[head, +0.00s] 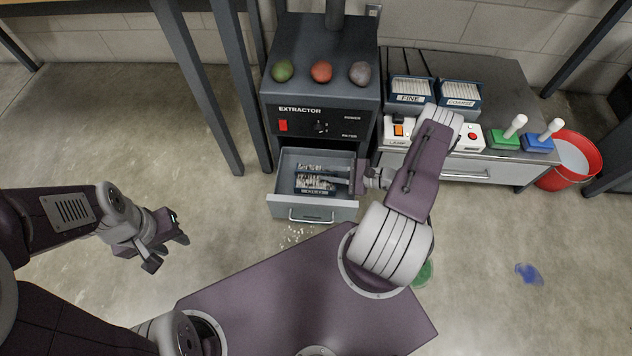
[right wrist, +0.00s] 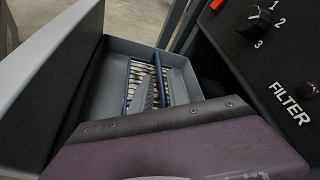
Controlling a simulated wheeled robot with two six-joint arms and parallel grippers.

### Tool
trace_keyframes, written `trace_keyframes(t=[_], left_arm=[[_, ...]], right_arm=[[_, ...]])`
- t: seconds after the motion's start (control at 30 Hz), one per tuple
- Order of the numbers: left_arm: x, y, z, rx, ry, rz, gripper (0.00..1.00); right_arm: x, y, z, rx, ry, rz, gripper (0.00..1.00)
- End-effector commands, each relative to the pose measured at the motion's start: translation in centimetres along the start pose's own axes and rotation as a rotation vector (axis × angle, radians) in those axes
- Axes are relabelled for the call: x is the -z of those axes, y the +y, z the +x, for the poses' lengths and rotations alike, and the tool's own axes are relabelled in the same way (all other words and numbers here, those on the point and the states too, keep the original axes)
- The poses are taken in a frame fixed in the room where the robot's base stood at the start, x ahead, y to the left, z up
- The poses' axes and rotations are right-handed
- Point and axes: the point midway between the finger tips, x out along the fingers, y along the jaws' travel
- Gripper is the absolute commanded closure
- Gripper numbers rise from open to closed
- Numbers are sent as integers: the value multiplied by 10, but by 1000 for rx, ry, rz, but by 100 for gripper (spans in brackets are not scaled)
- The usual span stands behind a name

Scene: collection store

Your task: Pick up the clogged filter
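The clogged filter (head: 313,187), a blue-framed panel with pale pleats and dark grime, lies in the open grey drawer (head: 285,205) of the extractor (head: 320,60). It also shows inside the drawer in the right wrist view (right wrist: 148,84). My right gripper (head: 330,176) reaches into the drawer from the right, with its fingers over the filter's right part. Whether they touch or grip it is hidden; in the right wrist view my own gripper body covers the fingertips. My left gripper (head: 168,249) is open and empty over the floor at left.
Boxes labelled FINE (head: 410,91) and COARSE (head: 460,95) stand on the cabinet at right. Green (head: 504,139) and blue (head: 537,144) handled blocks sit at its front edge. A red bucket (head: 577,162) stands beside it. Pale crumbs (head: 296,235) lie below the drawer.

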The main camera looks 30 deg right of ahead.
Motion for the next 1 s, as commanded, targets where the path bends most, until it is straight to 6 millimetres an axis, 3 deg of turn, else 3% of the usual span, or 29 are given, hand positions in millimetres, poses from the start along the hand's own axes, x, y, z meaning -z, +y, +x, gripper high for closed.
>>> trace_keyframes(t=[0.17,0.3,0.53,0.6,0.63,1.0], left_arm=[[-4,-1,34,0,0,0,64],[-4,-1,40,0,0,0,64],[-4,-1,38,0,0,0,64],[-4,-1,38,0,0,0,64],[-4,-1,38,0,0,0,64],[-4,-1,38,0,0,0,64]], right_arm=[[5,6,33,-6,-3,-3,80],[1,3,49,-4,-2,-2,80],[-2,0,51,-2,0,-1,80],[-2,0,50,-2,-1,0,97],[-2,0,50,-2,-1,0,100],[-2,0,50,-2,-1,0,100]])
